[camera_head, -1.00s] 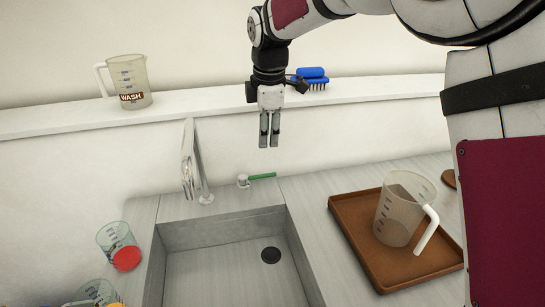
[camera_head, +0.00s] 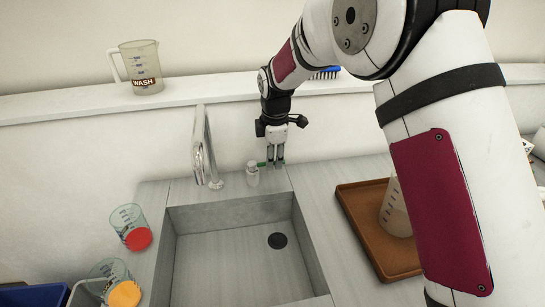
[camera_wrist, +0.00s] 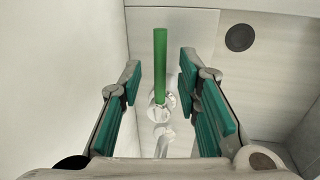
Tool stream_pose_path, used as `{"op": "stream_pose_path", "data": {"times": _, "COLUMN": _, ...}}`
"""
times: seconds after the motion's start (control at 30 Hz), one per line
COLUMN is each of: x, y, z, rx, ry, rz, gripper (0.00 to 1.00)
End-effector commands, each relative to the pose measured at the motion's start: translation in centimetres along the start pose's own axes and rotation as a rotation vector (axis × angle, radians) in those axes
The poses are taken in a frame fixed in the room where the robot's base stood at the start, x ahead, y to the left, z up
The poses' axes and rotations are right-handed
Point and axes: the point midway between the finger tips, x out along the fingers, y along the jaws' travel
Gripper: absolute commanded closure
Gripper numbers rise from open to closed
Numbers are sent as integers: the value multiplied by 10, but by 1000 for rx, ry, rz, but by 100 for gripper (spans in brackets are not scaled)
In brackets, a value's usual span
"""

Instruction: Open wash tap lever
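The wash tap lever (camera_head: 262,164) is a thin green bar on a small metal valve base (camera_head: 252,174), behind the sink and right of the curved metal spout (camera_head: 203,150). It points right toward my gripper (camera_head: 276,162), whose fingers partly hide it in the head view. In the wrist view the green lever (camera_wrist: 160,65) lies in the gap between my two open fingers, with space on both sides. The metal base (camera_wrist: 161,105) shows at its near end. I cannot tell whether the fingers are at the lever's height.
The sink (camera_head: 240,265) with a dark drain is in front. A WASH jug (camera_head: 146,70) stands on the ledge (camera_head: 60,108). A brown tray (camera_head: 365,222) with a partly hidden jug (camera_head: 396,215) is right.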

Motion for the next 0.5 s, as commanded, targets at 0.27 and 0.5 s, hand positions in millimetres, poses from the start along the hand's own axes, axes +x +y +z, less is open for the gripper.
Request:
{"op": "stream_pose_path", "data": {"times": 0.27, "x": 7, "y": 0, "z": 0, "rx": 0, "ry": 0, "rz": 1, "gripper": 69}}
{"op": "stream_pose_path", "data": {"times": 0.5, "x": 6, "y": 0, "z": 0, "rx": 0, "ry": 0, "rz": 1, "gripper": 97}}
